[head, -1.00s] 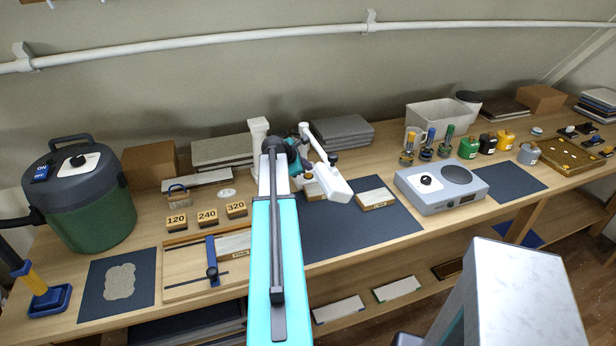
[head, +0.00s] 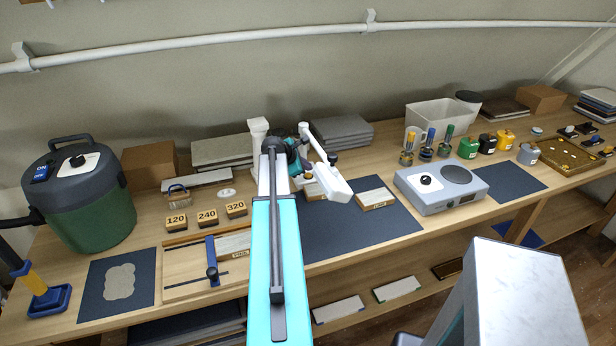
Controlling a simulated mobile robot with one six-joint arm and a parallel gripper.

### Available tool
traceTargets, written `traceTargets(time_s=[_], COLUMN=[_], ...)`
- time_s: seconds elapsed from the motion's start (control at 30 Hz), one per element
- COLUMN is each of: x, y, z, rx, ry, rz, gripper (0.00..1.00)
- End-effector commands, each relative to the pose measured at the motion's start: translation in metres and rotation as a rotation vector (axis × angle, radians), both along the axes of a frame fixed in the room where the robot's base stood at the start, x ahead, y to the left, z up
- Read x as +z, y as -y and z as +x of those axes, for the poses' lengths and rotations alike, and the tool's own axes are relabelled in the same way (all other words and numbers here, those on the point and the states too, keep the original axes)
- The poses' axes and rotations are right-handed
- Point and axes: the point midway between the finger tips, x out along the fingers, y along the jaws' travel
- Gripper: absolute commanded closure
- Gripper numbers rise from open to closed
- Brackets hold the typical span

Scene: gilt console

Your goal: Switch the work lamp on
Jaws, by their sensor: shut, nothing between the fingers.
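The work lamp (head: 327,182) is white, with a jointed arm and a long tilted head over the dark blue mat at the middle of the bench. A small dark knob shows at its joint. I see no clear glow from it. My arm covers the area left of the lamp, so its base and switch cannot be made out for certain. My gripper (head: 299,160) is a dark shape at the far end of my arm, close beside the lamp's arm. It is shut and empty. Its fingertips are mostly hidden, and I cannot tell whether they touch the lamp.
A green vacuum (head: 95,215) stands at the left. Blocks marked 120, 240 and 320 (head: 236,209) lie left of my arm. A grey hotplate (head: 440,190) stands right of the mat (head: 350,232).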

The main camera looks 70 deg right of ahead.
Motion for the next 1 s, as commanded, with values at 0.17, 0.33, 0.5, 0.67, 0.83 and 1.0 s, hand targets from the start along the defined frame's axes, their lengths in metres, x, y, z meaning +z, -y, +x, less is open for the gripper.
traceTargets(time_s=[0.17, 0.33, 0.5, 0.67, 0.83, 1.0], x=[-0.0054, -0.0081, -0.0081, -0.0081, -0.0089, -0.0103], y=[-0.0001, 0.0000, 0.0000, 0.0000, 0.0000, 0.0000], z=[0.0007, 0.0011, 0.0011, 0.0011, 0.0010, 0.0010], rx=[0.000, 0.000, 0.000, 0.000, 0.000, 0.000], ry=[0.000, 0.000, 0.000, 0.000, 0.000, 0.000], rz=[0.000, 0.000, 0.000, 0.000, 0.000, 0.000], gripper=[1.00, 1.00, 1.00, 1.00, 1.00, 1.00])
